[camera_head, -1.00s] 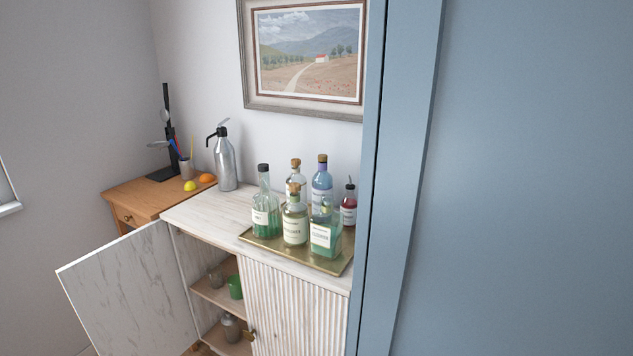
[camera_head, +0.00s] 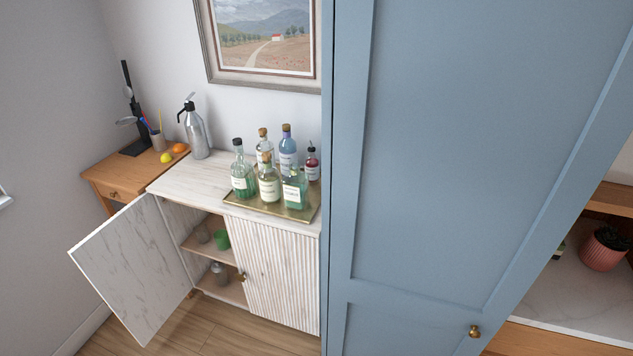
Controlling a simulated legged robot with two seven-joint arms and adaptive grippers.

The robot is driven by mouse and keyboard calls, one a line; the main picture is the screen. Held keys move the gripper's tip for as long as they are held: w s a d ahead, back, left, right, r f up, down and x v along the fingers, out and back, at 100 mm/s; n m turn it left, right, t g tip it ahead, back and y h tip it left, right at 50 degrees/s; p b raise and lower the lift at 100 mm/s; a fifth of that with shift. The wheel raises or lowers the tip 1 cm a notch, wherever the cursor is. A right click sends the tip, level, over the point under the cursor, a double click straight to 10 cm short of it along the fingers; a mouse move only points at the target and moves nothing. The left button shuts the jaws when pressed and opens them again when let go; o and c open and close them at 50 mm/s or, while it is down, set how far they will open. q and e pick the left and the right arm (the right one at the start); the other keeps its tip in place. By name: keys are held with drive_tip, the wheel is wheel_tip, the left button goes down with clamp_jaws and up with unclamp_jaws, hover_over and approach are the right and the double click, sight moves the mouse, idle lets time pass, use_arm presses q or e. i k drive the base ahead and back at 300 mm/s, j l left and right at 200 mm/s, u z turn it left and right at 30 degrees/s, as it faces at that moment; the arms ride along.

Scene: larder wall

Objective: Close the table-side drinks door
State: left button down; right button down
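The drinks cabinet (camera_head: 180,181) is whitewashed wood and stands against the back wall. Its left door, the one on the wooden table's side (camera_head: 136,266), stands wide open toward me and shows its marbled inner face. Its right door (camera_head: 281,283) is fluted, has a small brass knob and is shut. Inside the open half are shelves with a green cup (camera_head: 222,240) and a grey shaker-like vessel (camera_head: 219,273). Neither of my grippers shows in the head view.
A wooden table (camera_head: 101,174) with a lemon, an orange and a dark lamp stands left of the cabinet. A brass tray (camera_head: 236,206) with several bottles and a siphon (camera_head: 195,133) stand on the cabinet top. A tall blue door (camera_head: 440,150) fills the right. Floor is clear in front of the cabinet.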

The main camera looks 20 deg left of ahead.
sight(132, 260)
drive_tip(key=k+j+u, duration=0.1)
drive_tip(key=j, duration=0.5)
drive_tip(key=k+j+u, duration=0.15)
drive_tip(key=j, duration=0.5)
drive_tip(key=k+j+u, duration=0.1)
drive_tip(key=j, duration=0.5)
